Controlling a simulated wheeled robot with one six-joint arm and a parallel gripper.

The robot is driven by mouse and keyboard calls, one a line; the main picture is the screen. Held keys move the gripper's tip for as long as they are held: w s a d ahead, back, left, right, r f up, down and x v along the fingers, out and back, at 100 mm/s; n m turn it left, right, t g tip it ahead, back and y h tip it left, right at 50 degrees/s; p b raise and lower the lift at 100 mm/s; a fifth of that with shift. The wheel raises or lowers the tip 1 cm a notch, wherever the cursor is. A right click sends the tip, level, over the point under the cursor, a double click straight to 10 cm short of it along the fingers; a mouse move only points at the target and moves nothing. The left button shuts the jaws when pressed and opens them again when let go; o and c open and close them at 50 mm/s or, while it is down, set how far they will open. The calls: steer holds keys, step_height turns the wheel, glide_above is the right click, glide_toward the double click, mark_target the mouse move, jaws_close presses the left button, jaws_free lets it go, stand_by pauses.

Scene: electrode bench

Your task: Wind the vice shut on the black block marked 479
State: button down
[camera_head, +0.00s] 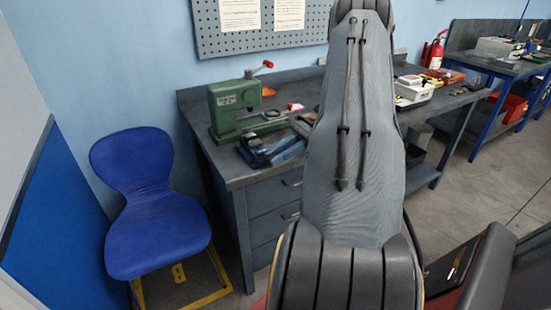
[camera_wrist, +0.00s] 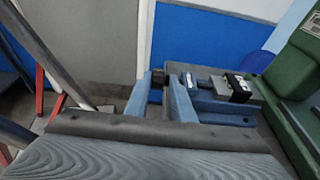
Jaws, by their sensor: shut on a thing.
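The blue vice (camera_head: 270,150) sits at the near edge of the grey bench, partly behind my arm. It also shows in the wrist view (camera_wrist: 222,104), to the right of my fingers. A small black block (camera_wrist: 239,86) with pale marks is at the vice's jaws, beside a grey piece. Its number is too small to read, and I cannot tell whether the jaws touch it. My gripper (camera_wrist: 158,80) has two blue fingers, shut on a small dark part that looks like the vice's handle. The head view hides my gripper behind my arm.
A green press (camera_head: 235,108) with a red-knobbed lever stands behind the vice, and close on the right in the wrist view (camera_wrist: 300,75). A blue chair (camera_head: 155,205) is left of the bench (camera_head: 236,178). A white box (camera_head: 413,92) is further along the bench.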

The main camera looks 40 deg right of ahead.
steer(key=shift+s+a+f+y+b, duration=0.1)
steer(key=shift+s+f+y+b, duration=0.15)
steer(key=shift+y+b, duration=0.25)
steer(key=c, duration=1.6)
jaws_free()
steer(key=shift+s, duration=0.1)
steer(key=shift+c, duration=0.2)
steer(key=shift+r, duration=0.1)
steer(key=b+v, duration=0.2)
steer(key=v, duration=0.5)
steer(key=shift+d, duration=0.35)
